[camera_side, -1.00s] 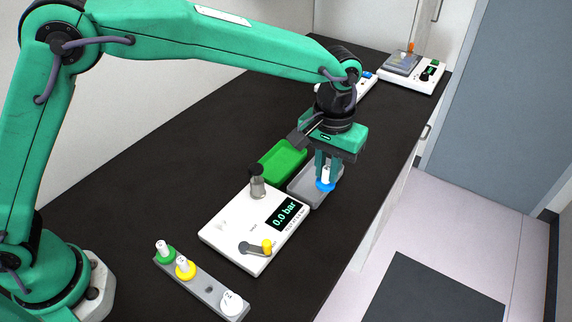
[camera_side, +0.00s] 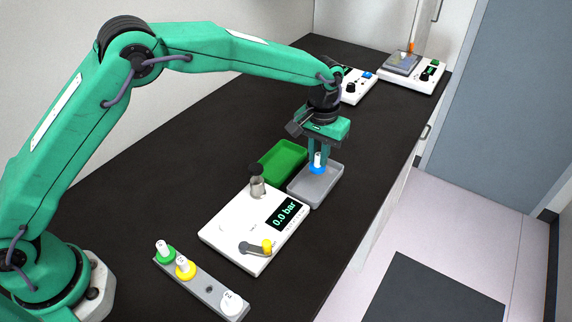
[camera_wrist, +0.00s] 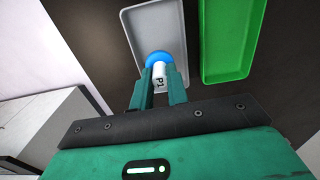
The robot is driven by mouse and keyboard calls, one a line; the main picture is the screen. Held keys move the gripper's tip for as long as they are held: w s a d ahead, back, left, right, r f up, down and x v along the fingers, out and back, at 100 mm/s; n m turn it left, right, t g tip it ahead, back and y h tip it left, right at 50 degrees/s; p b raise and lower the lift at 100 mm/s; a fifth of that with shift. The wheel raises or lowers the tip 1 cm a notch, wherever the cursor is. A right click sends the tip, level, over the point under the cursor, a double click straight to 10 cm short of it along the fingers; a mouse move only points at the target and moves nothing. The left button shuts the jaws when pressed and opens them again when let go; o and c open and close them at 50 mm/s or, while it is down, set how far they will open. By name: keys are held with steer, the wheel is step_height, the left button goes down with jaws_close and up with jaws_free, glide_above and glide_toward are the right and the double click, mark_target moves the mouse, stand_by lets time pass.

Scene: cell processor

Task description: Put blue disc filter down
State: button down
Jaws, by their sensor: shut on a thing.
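The blue disc filter (camera_side: 317,169) has a white top and hangs upright between the fingers of my gripper (camera_side: 318,160). In the side view it appears over the grey tray (camera_side: 325,199). In the wrist view the filter's blue disc (camera_wrist: 158,60) shows beyond the fingertips, with a white part marked P1 between the fingers of my gripper (camera_wrist: 160,82). The disc overlaps the near end of the grey tray (camera_wrist: 166,17) there. I cannot tell whether the filter touches the tray floor.
A green tray (camera_side: 284,161) lies beside the grey one. A grey rack (camera_side: 205,287) holds green, yellow and white filters. More devices (camera_side: 432,75) stand at the back.

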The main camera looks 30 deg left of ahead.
mark_target(318, 164)
steer(key=shift+f, duration=2.1)
steer(key=c, duration=1.4)
jaws_free()
steer(key=shift+r, duration=0.2)
step_height(318, 164, up, 11)
steer(key=shift+r, duration=0.35)
steer(key=shift+a, duration=0.1)
